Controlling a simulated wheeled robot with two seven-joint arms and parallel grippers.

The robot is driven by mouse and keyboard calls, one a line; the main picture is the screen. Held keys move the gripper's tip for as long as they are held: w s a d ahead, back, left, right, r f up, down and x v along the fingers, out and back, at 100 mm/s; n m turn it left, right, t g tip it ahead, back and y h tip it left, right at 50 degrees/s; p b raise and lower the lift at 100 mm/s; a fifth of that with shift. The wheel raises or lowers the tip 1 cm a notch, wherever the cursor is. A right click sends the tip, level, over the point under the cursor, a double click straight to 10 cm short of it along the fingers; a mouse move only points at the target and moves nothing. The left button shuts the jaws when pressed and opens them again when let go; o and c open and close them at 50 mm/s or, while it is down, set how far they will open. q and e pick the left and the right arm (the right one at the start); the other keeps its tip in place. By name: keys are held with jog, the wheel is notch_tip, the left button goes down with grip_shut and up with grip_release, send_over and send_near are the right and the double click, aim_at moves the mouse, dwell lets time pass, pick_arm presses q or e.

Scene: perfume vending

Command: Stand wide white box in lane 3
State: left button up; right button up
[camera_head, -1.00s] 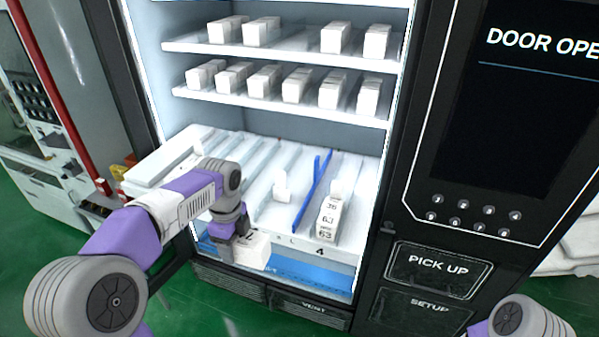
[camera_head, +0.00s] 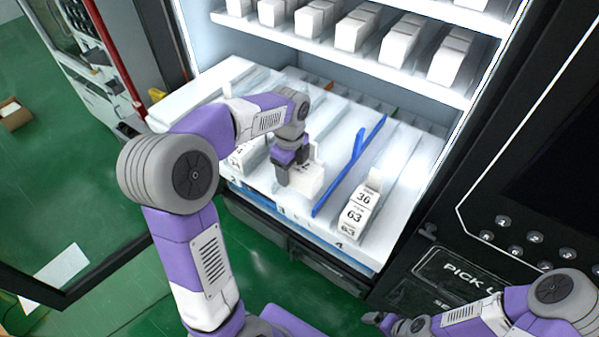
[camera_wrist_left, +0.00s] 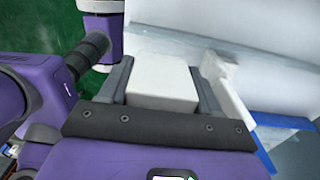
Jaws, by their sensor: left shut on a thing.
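The wide white box (camera_head: 308,184) is in my left gripper (camera_head: 285,172), at the front of the pull-out shelf, over lane 3. In the left wrist view the white box (camera_wrist_left: 162,84) sits between the two dark fingers (camera_wrist_left: 160,92), which touch its sides. I cannot tell whether its base rests on the lane floor. The lane 3 label (camera_head: 281,211) is just below it on the front edge. A white pusher (camera_wrist_left: 232,84) stands beside the right finger. My right gripper (camera_head: 378,318) is low at the bottom, partly shown and far from the shelf.
A blue divider (camera_head: 350,170) runs right of the held box. A white box marked 63 (camera_head: 362,212) stands in lane 4 beyond it. Another labelled box (camera_head: 243,156) is at the left, partly behind my arm. An upper shelf with several white boxes (camera_head: 357,31) overhangs the back.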

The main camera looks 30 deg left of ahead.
aim_at(292, 178)
pick_arm(q)
jog(key=shift+w+f, duration=0.15)
jog(key=shift+f, duration=2.2)
jog(key=shift+f, duration=0.15)
jog(key=o, duration=1.1)
jog(key=shift+r, duration=0.3)
notch_tip(292, 178, up, 12)
jog(key=shift+f+p, duration=0.1)
jog(key=shift+p, duration=0.35)
